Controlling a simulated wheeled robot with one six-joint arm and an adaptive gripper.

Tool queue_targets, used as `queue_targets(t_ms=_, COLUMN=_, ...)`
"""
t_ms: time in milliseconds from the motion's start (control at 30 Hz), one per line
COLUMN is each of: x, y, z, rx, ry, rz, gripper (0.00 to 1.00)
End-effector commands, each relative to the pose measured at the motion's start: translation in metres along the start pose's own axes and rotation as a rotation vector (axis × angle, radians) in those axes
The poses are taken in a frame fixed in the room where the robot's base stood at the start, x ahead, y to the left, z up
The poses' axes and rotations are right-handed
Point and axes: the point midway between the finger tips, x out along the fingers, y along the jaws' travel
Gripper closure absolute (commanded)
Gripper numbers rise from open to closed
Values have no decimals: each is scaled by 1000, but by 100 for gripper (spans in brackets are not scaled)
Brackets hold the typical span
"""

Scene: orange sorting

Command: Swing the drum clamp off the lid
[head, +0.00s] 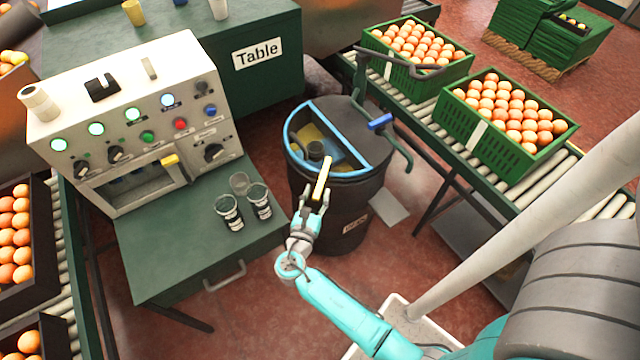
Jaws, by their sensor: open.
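A dark drum (338,208) stands in the middle of the head view, beside the green bench. The dark part of its lid (345,113) covers the back right of the top. A blue-edged opening at the front left shows yellow and dark things inside. A dark green bent lever (401,148) with a blue grip (380,122) sits at the lid's right edge and looks like the clamp. My gripper (313,194) is open at the drum's near left side, well apart from the blue grip.
A control panel (140,125) and several cups (230,211) stand on the bench (190,255) at left. A roller conveyor (505,180) with green crates (450,127) of oranges runs behind and right of the drum. A pale post (520,235) crosses the right side.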

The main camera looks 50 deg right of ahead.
Motion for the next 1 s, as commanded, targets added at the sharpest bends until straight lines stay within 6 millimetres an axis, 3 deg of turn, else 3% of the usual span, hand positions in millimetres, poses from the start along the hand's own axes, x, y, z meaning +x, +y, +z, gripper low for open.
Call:
queue_targets(t_ms=300, x=35, y=0, z=0, rx=1, ry=-1, rz=-1, gripper=54)
queue_targets(t_ms=667, x=39, y=0, z=0, rx=1, ry=0, rz=1, gripper=54)
queue_targets(t_ms=867, x=39, y=0, z=0, rx=1, ry=0, rz=1, gripper=99)
queue_targets(t_ms=1000, x=39, y=0, z=0, rx=1, ry=0, rz=1, gripper=100)
